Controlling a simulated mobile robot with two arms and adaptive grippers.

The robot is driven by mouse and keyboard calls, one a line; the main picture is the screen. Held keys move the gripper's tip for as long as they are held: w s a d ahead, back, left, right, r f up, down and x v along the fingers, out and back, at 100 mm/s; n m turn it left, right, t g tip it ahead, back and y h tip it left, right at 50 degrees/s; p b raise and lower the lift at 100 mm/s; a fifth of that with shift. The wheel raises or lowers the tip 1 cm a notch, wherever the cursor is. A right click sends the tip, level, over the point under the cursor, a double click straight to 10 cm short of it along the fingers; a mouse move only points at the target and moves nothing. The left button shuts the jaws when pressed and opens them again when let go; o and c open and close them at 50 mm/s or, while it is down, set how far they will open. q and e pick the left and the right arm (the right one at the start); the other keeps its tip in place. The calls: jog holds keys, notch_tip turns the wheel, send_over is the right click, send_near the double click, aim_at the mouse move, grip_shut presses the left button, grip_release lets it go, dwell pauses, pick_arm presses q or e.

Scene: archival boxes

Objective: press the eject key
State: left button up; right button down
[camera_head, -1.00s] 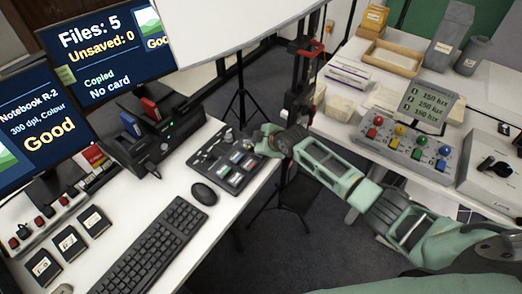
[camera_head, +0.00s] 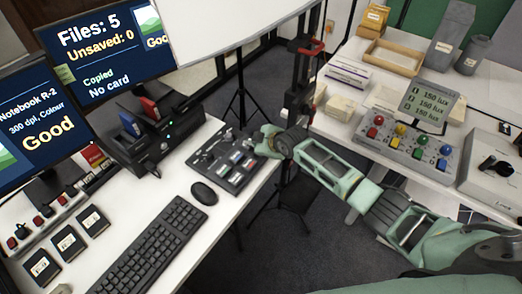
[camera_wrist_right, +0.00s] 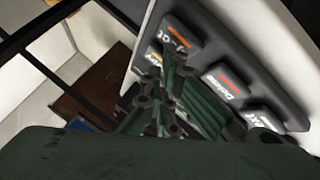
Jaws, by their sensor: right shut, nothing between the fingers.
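The eject key (camera_wrist_right: 182,40) is a dark key with an orange mark in the right wrist view; its label is partly covered and ends in "ct". It sits on a dark key panel (camera_head: 209,163) at the right edge of the white desk. My right gripper (camera_head: 263,138) is at the panel's far right corner. In the right wrist view its green fingers (camera_wrist_right: 163,98) are shut and empty, with their tips close below the eject key. I cannot tell whether they touch it. My left gripper is not in view.
Beside the eject key are a "Delete" key (camera_wrist_right: 225,82) and another key (camera_wrist_right: 262,118). A black card reader (camera_head: 160,145) with red and blue items stands left of the panel. A mouse (camera_head: 204,193) and keyboard (camera_head: 150,245) lie nearer. One monitor (camera_head: 105,45) reads "Copied" and "No card".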

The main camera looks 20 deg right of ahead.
jog(key=shift+f+b, duration=0.45)
jog(key=shift+f, duration=0.1)
dwell(0.6)
dwell(0.4)
jog(key=shift+r+p, duration=0.85)
jog(key=shift+r, duration=0.05)
jog(key=shift+r, duration=0.15)
notch_tip(320, 180, up, 5)
jog(key=p, duration=0.4)
dwell(0.3)
